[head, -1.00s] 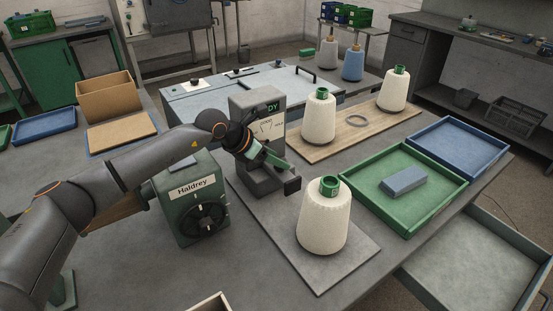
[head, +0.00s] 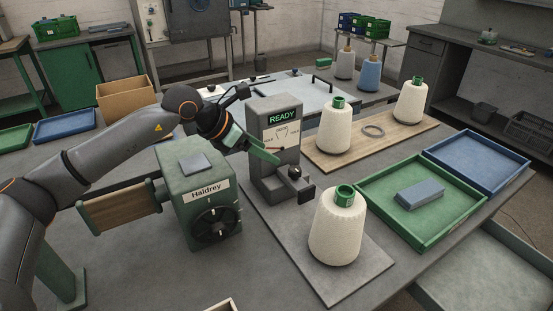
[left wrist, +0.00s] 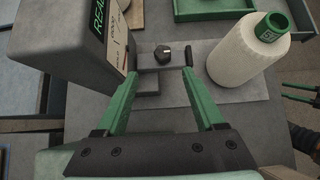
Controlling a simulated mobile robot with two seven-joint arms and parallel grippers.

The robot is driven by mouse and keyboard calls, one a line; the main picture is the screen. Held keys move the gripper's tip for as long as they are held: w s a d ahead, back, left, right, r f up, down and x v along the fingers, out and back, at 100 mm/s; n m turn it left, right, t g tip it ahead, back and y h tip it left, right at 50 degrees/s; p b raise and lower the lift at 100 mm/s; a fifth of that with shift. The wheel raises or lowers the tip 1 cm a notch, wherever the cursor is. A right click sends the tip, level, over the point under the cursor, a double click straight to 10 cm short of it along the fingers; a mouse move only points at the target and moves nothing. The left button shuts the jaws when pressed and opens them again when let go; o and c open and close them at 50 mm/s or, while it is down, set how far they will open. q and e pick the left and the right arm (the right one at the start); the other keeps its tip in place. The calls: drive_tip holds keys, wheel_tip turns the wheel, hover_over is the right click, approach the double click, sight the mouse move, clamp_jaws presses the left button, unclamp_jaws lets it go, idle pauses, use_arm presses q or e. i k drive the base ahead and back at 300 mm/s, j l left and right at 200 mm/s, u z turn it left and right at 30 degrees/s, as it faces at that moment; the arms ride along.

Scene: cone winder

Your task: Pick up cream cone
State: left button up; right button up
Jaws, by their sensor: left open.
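A cream cone (head: 336,228) with a green top stands upright on the grey plate at the front. It also shows at the upper right in the left wrist view (left wrist: 242,55). Two more cream cones (head: 334,128) (head: 411,101) stand on a wooden board farther back. My left gripper (head: 268,154) is open and empty beside the grey READY unit (head: 276,130), left of and behind the front cone. In the left wrist view its green fingers (left wrist: 160,78) are spread, with the unit's black knob (left wrist: 162,52) between and beyond them. Green fingers of my right gripper (left wrist: 299,93) show at the right edge.
The green Haldrey box (head: 205,205) stands left of the plate. A green tray (head: 385,230) with a grey-blue block (head: 420,194) and a blue tray (head: 487,185) lie to the right.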

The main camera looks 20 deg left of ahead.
sight(334, 240)
drive_tip(key=k+l, duration=0.3)
drive_tip(key=k, duration=0.15)
drive_tip(key=k+l, duration=0.3)
drive_tip(key=k, duration=0.15)
